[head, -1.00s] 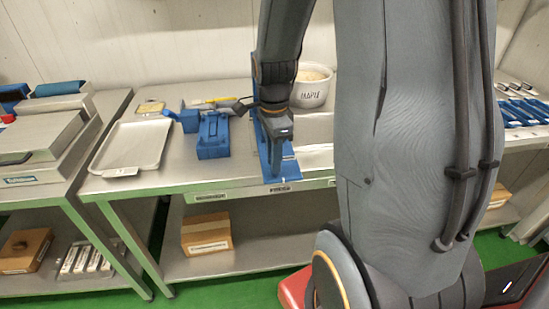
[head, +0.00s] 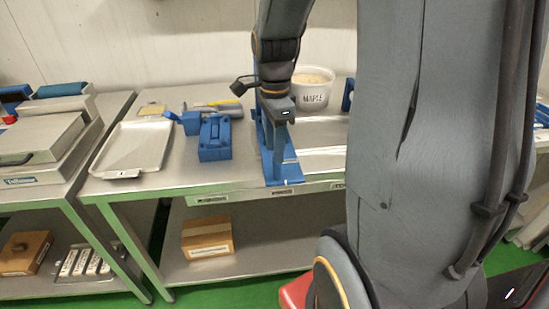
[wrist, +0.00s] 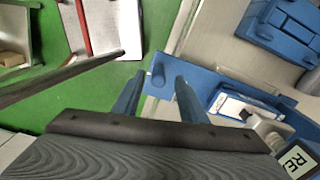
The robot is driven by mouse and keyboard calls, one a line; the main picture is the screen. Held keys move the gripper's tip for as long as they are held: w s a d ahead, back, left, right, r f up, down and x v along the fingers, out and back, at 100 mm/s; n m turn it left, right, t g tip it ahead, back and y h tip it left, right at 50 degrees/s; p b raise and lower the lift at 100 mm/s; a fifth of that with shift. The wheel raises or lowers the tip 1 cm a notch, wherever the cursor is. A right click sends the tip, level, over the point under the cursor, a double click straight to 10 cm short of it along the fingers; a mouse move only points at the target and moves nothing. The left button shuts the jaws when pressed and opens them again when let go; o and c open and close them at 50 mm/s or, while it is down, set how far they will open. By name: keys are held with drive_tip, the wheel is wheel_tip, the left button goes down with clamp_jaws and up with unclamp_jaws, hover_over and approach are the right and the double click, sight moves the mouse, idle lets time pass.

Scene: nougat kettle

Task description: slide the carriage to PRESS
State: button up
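The blue carriage (head: 285,183) sits at the front edge of the steel table, over the middle of several small edge labels (head: 283,191), whose text is too small to read. In the wrist view its blue plate (wrist: 205,85) has a short upright blue peg (wrist: 158,75). My gripper (wrist: 158,82) is open, its two fingers apart with the peg showing between and just beyond their tips. I cannot tell whether they touch it. In the head view my gripper (head: 278,145) is above the carriage and partly blends with the blue parts.
A blue block fixture (head: 214,140) and a metal tray (head: 133,148) stand left of the carriage. A cardboard box (head: 207,238) is on the lower shelf.

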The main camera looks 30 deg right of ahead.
drive_tip(key=shift+r, duration=1.5)
drive_tip(key=s+a+f+n, duration=0.3)
drive_tip(key=a+n, duration=0.2)
drive_tip(key=n, duration=0.5)
drive_tip(key=s+a+f+n+t, duration=0.1)
drive_tip(key=s+a+f+n, duration=0.2)
drive_tip(key=n, duration=0.7)
drive_tip(key=shift+s+a, duration=0.15)
drive_tip(key=shift+a, duration=0.75)
drive_tip(key=shift+f, duration=0.1)
